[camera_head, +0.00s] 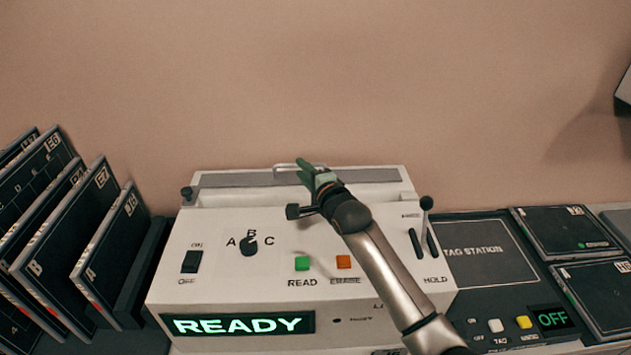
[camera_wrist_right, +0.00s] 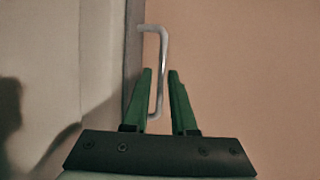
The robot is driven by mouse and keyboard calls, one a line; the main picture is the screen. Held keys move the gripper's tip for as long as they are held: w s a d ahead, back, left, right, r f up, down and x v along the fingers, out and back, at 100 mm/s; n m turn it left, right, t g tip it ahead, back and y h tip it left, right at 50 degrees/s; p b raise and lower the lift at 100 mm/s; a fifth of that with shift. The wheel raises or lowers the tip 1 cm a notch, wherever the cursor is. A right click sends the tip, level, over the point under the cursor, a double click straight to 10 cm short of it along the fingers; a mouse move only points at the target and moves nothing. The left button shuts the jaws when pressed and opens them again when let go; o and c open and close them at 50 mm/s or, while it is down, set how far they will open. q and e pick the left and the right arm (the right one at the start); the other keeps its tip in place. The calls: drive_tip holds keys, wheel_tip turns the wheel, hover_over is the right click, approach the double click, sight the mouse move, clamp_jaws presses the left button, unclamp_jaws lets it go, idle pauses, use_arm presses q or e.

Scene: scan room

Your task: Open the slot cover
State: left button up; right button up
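The white reader machine (camera_head: 215,222) stands in the middle, with a long grey slot cover (camera_head: 235,181) lying along its top rear. A pale metal handle (camera_head: 284,165) rises from the cover. My right gripper (camera_head: 306,172) has its green fingers at the right end of the handle. In the right wrist view, the handle (camera_wrist_right: 163,50) runs down between the two green fingertips (camera_wrist_right: 160,75). The fingers are apart, and I see a gap on the right side of the bar. The cover looks flat and closed. My left gripper is not in view.
The reader's lit display (camera_head: 238,324) says READY. A lever (camera_head: 425,225) stands at its right. Labelled dark plates (camera_head: 75,225) lean in a rack at the left. A tag station (camera_head: 478,255) with dark plates lies at the right. The wall is close behind.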

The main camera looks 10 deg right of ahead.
drive_tip(key=shift+v, duration=3.3)
drive_tip(key=shift+s+d, duration=0.1)
